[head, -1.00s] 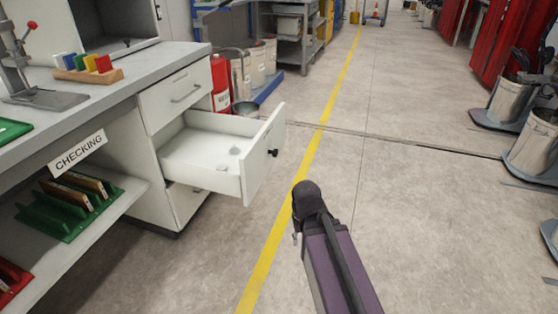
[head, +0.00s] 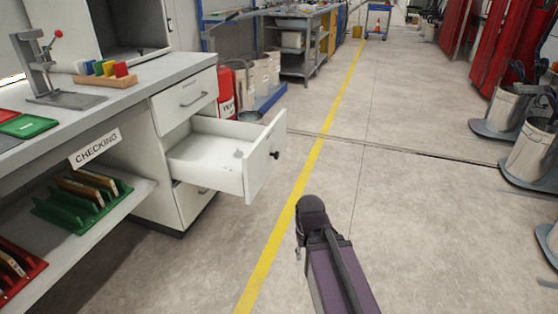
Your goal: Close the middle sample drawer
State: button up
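The middle sample drawer (head: 252,178) is pulled well out from a white cabinet under the bench, between a closed top drawer (head: 186,99) and a closed bottom drawer (head: 193,199). It is white inside, with a small pale item lying in it. A dark knob (head: 275,155) sits on its front face. My arm shows at the lower middle, to the right of the drawer and apart from it. My gripper cannot be made out in this view, so its fingers are hidden.
The bench (head: 130,90) holds a block rack (head: 105,79) and a press stand (head: 48,75). A red extinguisher (head: 226,92) stands behind the drawer. Bins (head: 500,108) line the right side.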

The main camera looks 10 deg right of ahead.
aim_at(196, 151)
jog(key=u, duration=0.15)
jog(key=i, duration=0.95)
jog(key=z, duration=0.05)
